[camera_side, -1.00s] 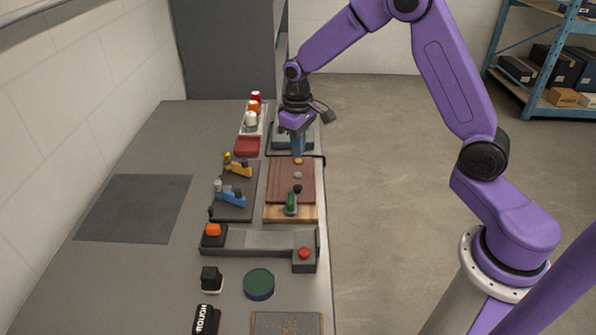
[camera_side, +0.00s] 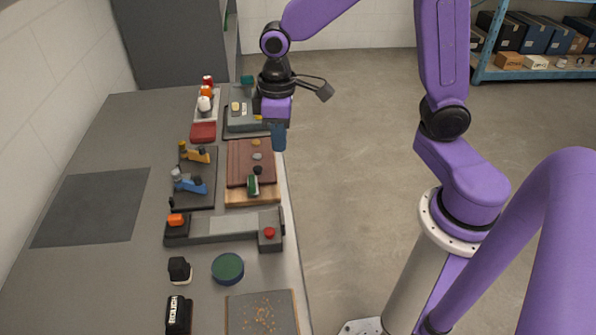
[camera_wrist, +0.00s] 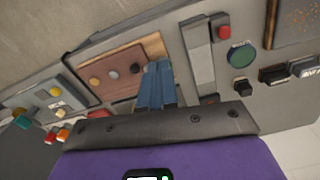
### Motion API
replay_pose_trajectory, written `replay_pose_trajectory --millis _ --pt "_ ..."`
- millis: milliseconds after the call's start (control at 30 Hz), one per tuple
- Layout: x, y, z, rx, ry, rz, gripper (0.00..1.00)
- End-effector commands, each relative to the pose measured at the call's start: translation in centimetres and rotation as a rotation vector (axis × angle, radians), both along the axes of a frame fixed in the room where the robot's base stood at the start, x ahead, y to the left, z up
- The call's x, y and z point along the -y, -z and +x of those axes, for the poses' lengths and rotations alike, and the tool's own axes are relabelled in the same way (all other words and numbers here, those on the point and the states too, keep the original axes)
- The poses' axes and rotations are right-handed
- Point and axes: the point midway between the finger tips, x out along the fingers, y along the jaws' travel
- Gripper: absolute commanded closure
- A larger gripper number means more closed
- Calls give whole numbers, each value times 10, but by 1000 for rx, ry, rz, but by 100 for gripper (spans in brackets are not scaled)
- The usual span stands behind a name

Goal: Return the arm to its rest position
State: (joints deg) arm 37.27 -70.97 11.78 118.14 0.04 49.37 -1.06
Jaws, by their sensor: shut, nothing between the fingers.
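My gripper (camera_side: 279,146) is purple with blue fingers. It hangs fingers down near the right edge of the worktable (camera_side: 104,120), beside the far end of the brown board (camera_side: 238,170). Its fingers are together and empty. In the wrist view the blue fingers (camera_wrist: 158,70) lie side by side, with the brown board (camera_wrist: 118,72) beyond them. They cover part of the board there. I cannot tell the exact height of the fingertips above the table.
On the table are a grey bar fixture (camera_side: 222,228) with a red button, a dark mat (camera_side: 208,165) with yellow and blue clamps, a green-topped round pad (camera_side: 228,267) and a speckled tray (camera_side: 262,318). A grey box (camera_side: 240,120) stands behind the board. Floor right of the table is clear.

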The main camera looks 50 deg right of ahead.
Motion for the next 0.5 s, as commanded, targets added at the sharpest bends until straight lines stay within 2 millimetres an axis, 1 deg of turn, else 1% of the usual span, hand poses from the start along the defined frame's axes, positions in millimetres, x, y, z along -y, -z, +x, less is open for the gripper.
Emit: replay_pose_trajectory --millis 33,167,200,267,300,400,500 --pt "-2 -6 -21 4 -47 3 100" --pt "-2 -16 -69 8 -156 7 100" --pt "-1 -18 -84 7 -190 7 100" --pt "2 -21 -105 9 -240 9 100" --pt "6 -22 -119 9 -274 10 100" --pt "15 -24 -151 11 -351 12 100" --pt "25 -24 -175 12 -415 14 100"
